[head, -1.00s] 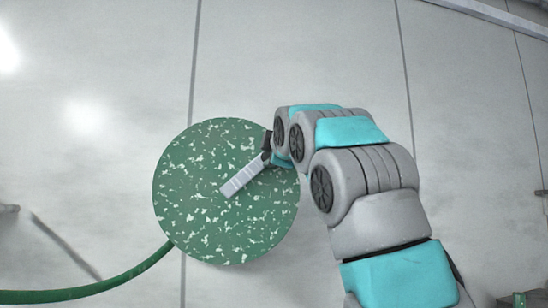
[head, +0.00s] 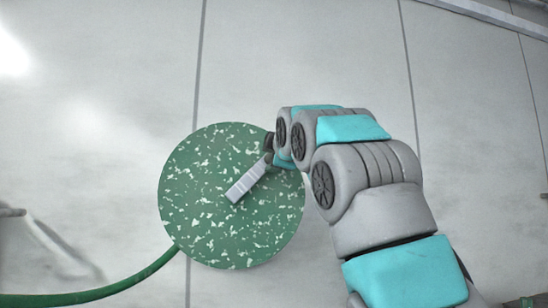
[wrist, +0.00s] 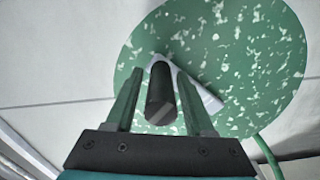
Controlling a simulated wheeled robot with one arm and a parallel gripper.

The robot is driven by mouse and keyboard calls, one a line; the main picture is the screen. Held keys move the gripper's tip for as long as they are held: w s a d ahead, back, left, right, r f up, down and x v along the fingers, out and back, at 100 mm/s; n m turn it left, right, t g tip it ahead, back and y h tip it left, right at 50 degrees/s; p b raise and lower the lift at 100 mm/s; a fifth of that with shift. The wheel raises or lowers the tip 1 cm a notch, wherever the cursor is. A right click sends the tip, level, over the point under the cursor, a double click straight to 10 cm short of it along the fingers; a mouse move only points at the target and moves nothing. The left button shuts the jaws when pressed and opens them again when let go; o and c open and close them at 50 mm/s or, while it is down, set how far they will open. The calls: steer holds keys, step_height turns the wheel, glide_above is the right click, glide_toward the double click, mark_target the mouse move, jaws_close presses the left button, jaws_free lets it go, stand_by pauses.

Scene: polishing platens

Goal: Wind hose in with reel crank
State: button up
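The hose reel (head: 205,225) is a green disc with white flecks. A light grey crank arm (head: 246,184) runs from near its middle to the upper right. A black crank handle (wrist: 160,92) stands at the arm's outer end. My gripper (wrist: 159,73) has its two green fingers on either side of the handle. A gap shows on both sides, so it looks open around the handle, not clamped. In the head view my arm's end hides most of the gripper at the reel's upper right edge. A green hose (head: 105,291) leaves the reel at lower left.
The pale floor (head: 90,130) with dark seams is clear around the reel. A grey pipe-like piece (head: 12,211) sticks in at the left edge. A small green thing (head: 525,302) shows at the lower right corner.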

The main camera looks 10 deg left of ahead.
steer(key=shift+o, duration=0.5)
steer(key=shift+f, duration=0.1)
steer(key=shift+s+d+b, duration=0.25)
steer(key=shift+s+b, duration=0.1)
steer(key=shift+s, duration=0.05)
steer(key=b+v, duration=0.2)
steer(key=v, duration=0.4)
steer(key=shift+s+b, duration=0.35)
steer(key=shift+s, duration=0.05)
steer(key=shift+d, duration=0.15)
